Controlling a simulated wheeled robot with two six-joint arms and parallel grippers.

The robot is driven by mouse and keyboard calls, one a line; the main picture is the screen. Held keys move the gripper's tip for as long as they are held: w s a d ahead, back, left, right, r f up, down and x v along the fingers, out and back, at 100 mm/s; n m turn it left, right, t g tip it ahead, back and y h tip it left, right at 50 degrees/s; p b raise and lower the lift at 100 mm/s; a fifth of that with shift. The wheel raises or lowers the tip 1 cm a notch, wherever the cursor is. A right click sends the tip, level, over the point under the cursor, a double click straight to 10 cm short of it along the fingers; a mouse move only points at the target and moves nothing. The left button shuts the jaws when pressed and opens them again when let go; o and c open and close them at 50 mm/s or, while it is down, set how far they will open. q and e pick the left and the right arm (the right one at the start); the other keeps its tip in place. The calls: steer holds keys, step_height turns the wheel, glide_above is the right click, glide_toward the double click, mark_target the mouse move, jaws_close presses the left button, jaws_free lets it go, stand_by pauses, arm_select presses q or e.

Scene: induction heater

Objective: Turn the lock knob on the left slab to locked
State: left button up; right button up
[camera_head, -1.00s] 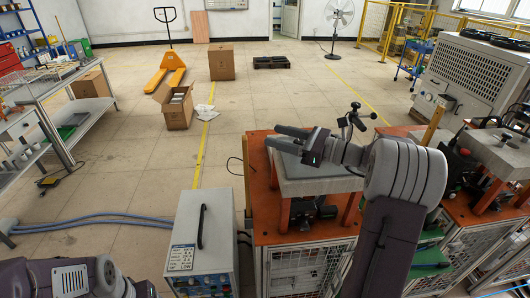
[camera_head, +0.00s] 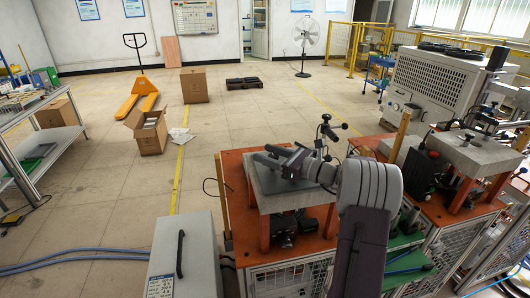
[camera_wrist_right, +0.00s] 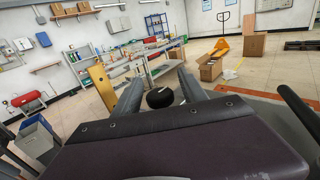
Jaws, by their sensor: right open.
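The left slab (camera_head: 270,204) is a thick grey block with a dark top plate, raised on orange legs over an orange-topped bench. My right gripper (camera_head: 265,155) is just above the slab's top, its fingers pointing left. The fingers are apart. In the right wrist view a round black knob (camera_wrist_right: 160,97) shows between the fingertips of my right gripper (camera_wrist_right: 160,88). I cannot tell whether the fingers touch it, nor read its lock position. In the head view the knob is hidden by the gripper. My left gripper is out of view.
A black clamp with ball-ended handles (camera_head: 328,130) stands behind the slab. A grey control box (camera_head: 190,250) stands left of the bench. A second slab (camera_head: 470,150) is at the right. Open floor with a cardboard box (camera_head: 150,135) lies beyond.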

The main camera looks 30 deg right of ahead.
steer(key=shift+w+a, duration=0.3)
steer(key=shift+w, duration=0.1)
